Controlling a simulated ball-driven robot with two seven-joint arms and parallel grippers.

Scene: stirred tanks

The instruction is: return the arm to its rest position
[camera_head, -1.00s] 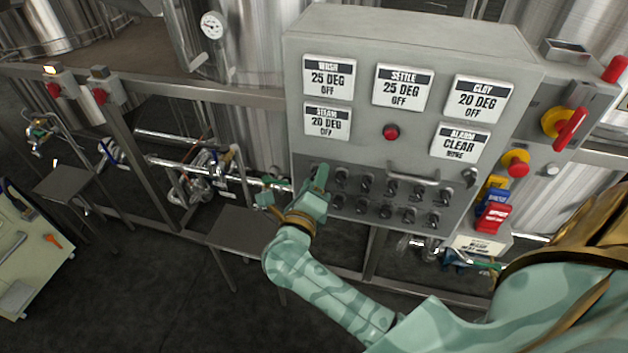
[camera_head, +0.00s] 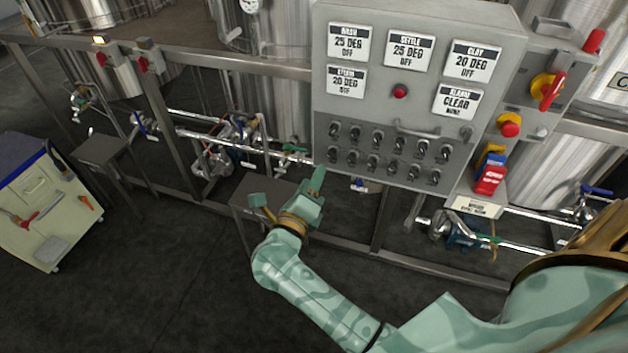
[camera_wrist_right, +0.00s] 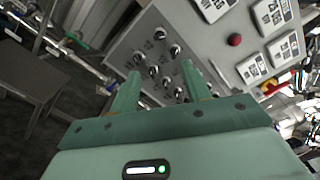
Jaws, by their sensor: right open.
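My right gripper (camera_head: 288,190) is open and empty, its two green fingers spread apart. In the head view it is in front of and below the lower left corner of the grey control panel (camera_head: 465,110). In the right wrist view the open fingers (camera_wrist_right: 168,88) point toward the panel's switches (camera_wrist_right: 158,60), with nothing between them. My right arm (camera_head: 315,290) reaches in from the lower right. My left gripper does not show.
Behind the gripper are a small metal stand (camera_head: 262,192), a steel frame and pipes with valves (camera_head: 235,145). A tool cart (camera_head: 45,205) stands at the left. Red and yellow knobs (camera_head: 509,125) are on the panel's right side. The dark floor (camera_head: 170,280) at lower left is clear.

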